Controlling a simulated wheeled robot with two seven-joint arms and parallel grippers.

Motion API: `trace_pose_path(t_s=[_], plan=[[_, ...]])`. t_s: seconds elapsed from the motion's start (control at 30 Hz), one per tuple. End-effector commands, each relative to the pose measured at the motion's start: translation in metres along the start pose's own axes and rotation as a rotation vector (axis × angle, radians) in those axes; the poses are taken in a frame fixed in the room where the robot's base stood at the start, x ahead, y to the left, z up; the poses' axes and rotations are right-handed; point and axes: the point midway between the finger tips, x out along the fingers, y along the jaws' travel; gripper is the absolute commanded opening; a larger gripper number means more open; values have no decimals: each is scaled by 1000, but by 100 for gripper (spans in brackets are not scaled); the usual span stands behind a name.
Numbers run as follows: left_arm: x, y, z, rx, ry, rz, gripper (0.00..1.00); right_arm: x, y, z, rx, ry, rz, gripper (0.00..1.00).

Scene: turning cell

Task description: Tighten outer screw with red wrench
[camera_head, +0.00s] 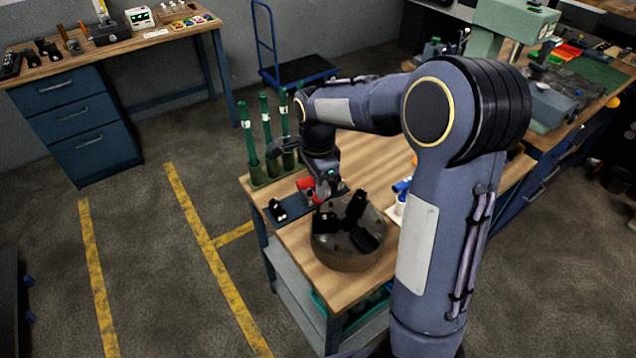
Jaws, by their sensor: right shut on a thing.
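A round metal chuck (347,256) with black jaws on its upper face stands on the wooden top of a workbench (313,243). The screws are too small to tell apart. My right gripper (326,188) is low at the chuck's back edge, over a dark tray, and is shut on the red wrench (307,186). Only a short red part of the wrench shows; its tip is hidden, and I cannot tell whether it touches a screw. My left gripper is not in view.
Black parts (277,210) lie on the dark tray left of the chuck. Green upright tubes (266,125) stand in a rack at the bench's back left. Blue and white items (401,190) lie right of the chuck, partly behind my right arm. The floor left of the bench is clear.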

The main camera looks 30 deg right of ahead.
Motion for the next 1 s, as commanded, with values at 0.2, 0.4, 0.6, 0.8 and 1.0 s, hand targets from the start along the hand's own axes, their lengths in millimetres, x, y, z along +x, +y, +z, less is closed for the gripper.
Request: trace_pose_path(t_s=[0.2,0.4,0.6,0.8,1.0], plan=[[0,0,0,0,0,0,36,-4,0,0,-36,0,-1,0],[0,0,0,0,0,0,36,-13,-1,0,-36,0,-2,0],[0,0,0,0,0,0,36,-21,0,0,-36,0,-2,0],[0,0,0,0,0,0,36,-29,-1,0,-36,0,-3,0],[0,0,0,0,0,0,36,-37,0,0,-36,0,-2,0]])
